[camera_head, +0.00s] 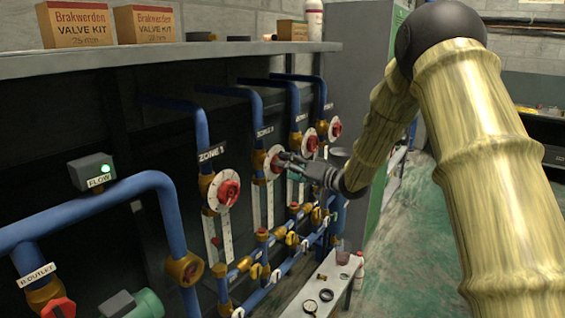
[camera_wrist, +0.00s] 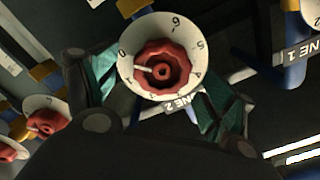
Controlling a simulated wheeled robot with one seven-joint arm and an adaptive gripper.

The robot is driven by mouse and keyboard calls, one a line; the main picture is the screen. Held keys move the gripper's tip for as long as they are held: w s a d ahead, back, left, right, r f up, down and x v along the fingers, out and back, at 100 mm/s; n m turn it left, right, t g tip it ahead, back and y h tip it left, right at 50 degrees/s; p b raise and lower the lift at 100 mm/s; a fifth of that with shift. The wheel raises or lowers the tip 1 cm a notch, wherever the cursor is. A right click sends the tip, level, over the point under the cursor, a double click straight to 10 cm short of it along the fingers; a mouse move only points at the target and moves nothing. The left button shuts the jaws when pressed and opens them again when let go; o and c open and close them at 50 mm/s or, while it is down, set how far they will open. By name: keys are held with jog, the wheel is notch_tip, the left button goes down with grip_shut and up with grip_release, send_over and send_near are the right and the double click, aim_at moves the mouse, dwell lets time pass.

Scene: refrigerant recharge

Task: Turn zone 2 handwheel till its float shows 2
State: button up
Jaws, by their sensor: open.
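The zone 2 handwheel (camera_head: 274,162) is a red knob on a round white dial, on the blue pipe behind the zone 1 handwheel (camera_head: 228,192). In the wrist view the zone 2 handwheel (camera_wrist: 163,68) faces me, with part of its label (camera_wrist: 182,104) below. A white mark on the knob points left, about between 0 and 1 on the dial. My gripper (camera_head: 286,164) is at the wheel; in the wrist view its open fingers (camera_wrist: 158,92) stand on either side of it. Contact is unclear. The zone 2 gauge strip (camera_head: 256,205) hangs below; its float reading is too small to read.
Other zone handwheels (camera_head: 312,142) stand farther along the row. Blue pipes with brass fittings (camera_head: 186,268) run below. A low white bench (camera_head: 318,290) stands at the lower middle. A shelf (camera_head: 130,58) with valve-kit boxes (camera_head: 75,24) runs above. Green floor is open at right.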

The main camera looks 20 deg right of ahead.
jog(key=x, duration=0.2)
jog(key=shift+w+a, duration=0.25)
jog(key=shift+s, duration=0.1)
jog(key=c, duration=1)
